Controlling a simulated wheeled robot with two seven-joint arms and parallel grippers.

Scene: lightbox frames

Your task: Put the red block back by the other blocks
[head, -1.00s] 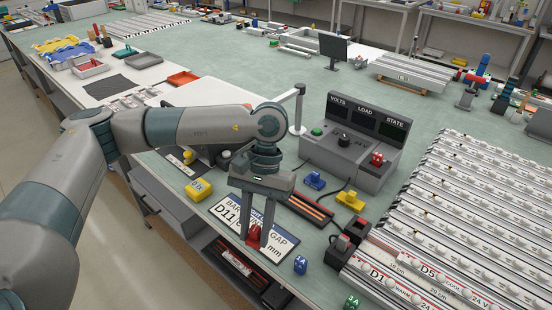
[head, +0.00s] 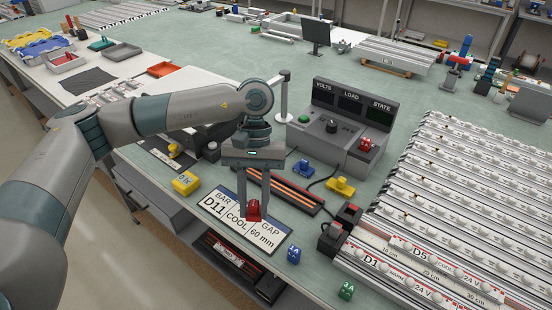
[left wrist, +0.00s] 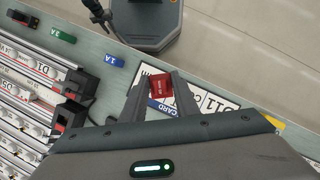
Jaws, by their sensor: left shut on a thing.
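The red block (head: 253,210) is between the two fingers of my left gripper (head: 254,212), which is shut on it. In the left wrist view, the red block (left wrist: 160,87) shows between the fingertips, in front of the white card (left wrist: 207,98). In the head view it is over the card (head: 216,216); I cannot tell how high. A blue block (head: 293,254) and a green block (head: 346,291) stand to the right, near the table's front edge. Both also show in the left wrist view, the blue one (left wrist: 115,60) and the green one (left wrist: 62,34). My right gripper is not in view.
A grey console (head: 340,130) stands behind the gripper, with a blue piece (head: 302,168) and a yellow piece (head: 340,186) in front. A yellow block (head: 186,183) lies left of the card. Long white rails (head: 440,220) fill the right. A strip of green table (head: 310,232) is bare.

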